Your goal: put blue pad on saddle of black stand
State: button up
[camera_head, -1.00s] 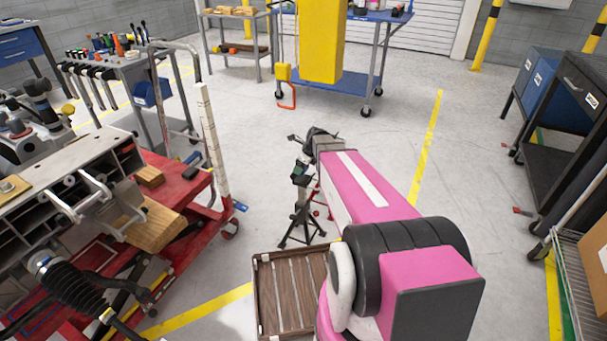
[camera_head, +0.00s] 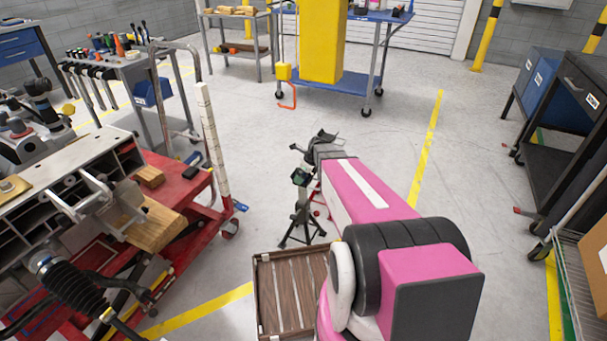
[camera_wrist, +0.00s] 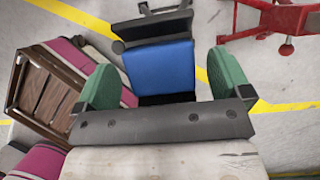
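The blue pad (camera_wrist: 159,66) shows in the wrist view, lying against a black support that looks like the saddle (camera_wrist: 152,27) of the stand. How fully it is seated there I cannot tell. My gripper (camera_wrist: 162,74) has green fingers on the left and right of the pad, spread apart, with a gap visible on each side. In the head view the black stand (camera_head: 299,222) stands upright on tripod legs on the floor. My gripper end (camera_head: 300,176) is over it, with one green finger visible. The pad is hidden in the head view.
A wooden crate (camera_head: 263,300) lies on the floor in front of the stand. A red stand (camera_wrist: 287,18) is close by. A red cart (camera_head: 180,184) with a metal chassis part is at the left.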

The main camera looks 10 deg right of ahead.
jog(key=v, duration=1.2)
jog(key=s+a+f+n+g+h, duration=0.1)
jog(key=s+a+n+h, duration=0.1)
jog(key=s+n, duration=0.7)
jog(key=s+a+f+n+g+h, duration=0.1)
jog(key=s+a+n, duration=0.1)
jog(key=s+n, duration=0.7)
jog(key=shift+n+g+h, duration=0.4)
jog(key=shift+n, duration=3.2)
jog(key=shift+s+a, duration=0.1)
jog(key=shift+s, duration=0.05)
